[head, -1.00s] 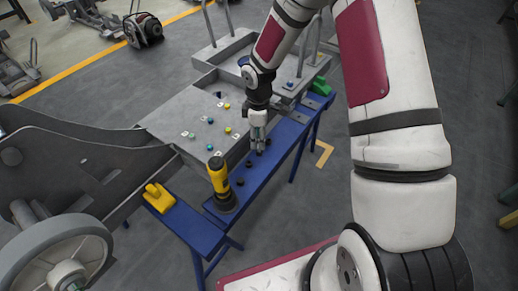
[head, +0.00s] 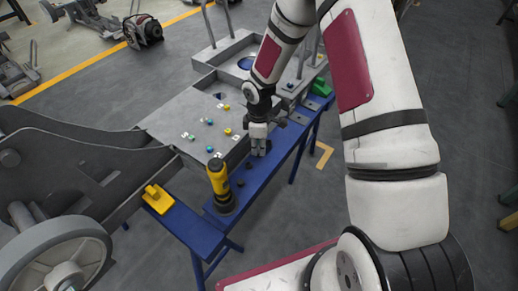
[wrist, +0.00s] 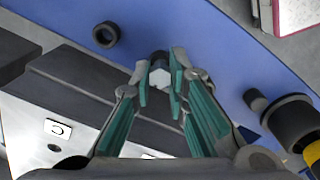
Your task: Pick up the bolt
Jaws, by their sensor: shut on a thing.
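My gripper (wrist: 163,84) is shut on the bolt (wrist: 158,76), with its green-lined fingers on either side of it. In the wrist view the bolt shows a pale hexagonal face with a dark part behind it. In the head view my gripper (head: 260,145) is low over the blue bench (head: 280,157), beside the grey chassis tray. The fingers hide the bolt in the head view. I cannot tell whether the bolt still touches the bench.
A black ring-shaped part (wrist: 106,34) and a small dark cylinder (wrist: 255,100) stand on the bench near my gripper. A yellow and black power tool (head: 220,185) stands nearer. The grey chassis tray (head: 170,117) holds several small coloured parts.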

